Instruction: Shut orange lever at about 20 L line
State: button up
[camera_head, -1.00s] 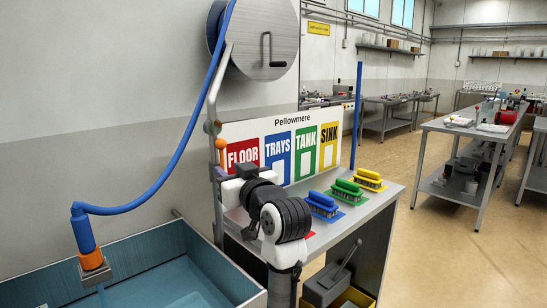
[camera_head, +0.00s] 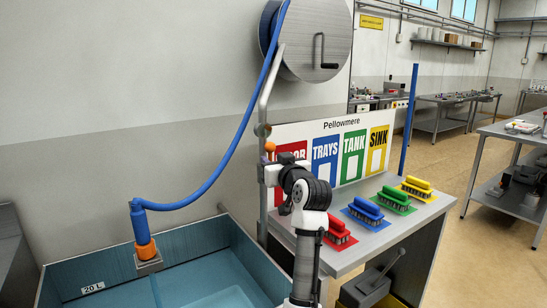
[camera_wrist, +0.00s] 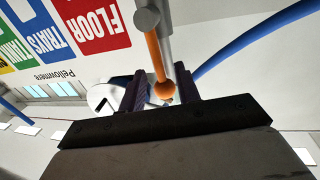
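The orange lever with its ball end (camera_head: 270,147) is on the grey pipe beside the sign board; in the wrist view the lever (camera_wrist: 157,60) lies between my fingers. My gripper (camera_wrist: 160,90) is open, one dark finger on each side of the ball; whether either touches it is unclear. In the head view my gripper (camera_head: 264,172) is just below the lever, partly hidden by my wrist. The blue tank (camera_head: 205,237) holds water (camera_head: 225,298).
A blue hose (camera_head: 225,155) runs from the reel (camera_head: 308,38) to an orange nozzle (camera_head: 147,251) over the tank. Red, blue, green and yellow brushes (camera_head: 367,210) stand on the bench (camera_head: 372,243) to the right of my arm. The sign board (camera_head: 330,140) is behind it.

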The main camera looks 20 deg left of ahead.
jog(key=shift+w+a, duration=0.2)
jog(key=shift+w, duration=0.05)
grip_shut()
jog(key=shift+s+f+b, duration=0.1)
jog(key=shift+f+b, duration=0.05)
jog(key=shift+b, duration=0.15)
jog(key=s+a+f+n+y+b, duration=0.1)
jog(key=s+f+n+y+b, duration=0.1)
jog(key=n+b, duration=0.6)
jog(key=s+a+f+n+g+y+b, duration=0.1)
jog(key=f+n+b, duration=0.3)
jog(key=n+b, duration=0.4)
jog(key=shift+s+a+f+n+y, duration=0.2)
jog(key=shift+s+a+n+y, duration=0.4)
jog(key=shift+n, duration=1.5)
jog(key=shift+w+a, duration=0.1)
grip_release()
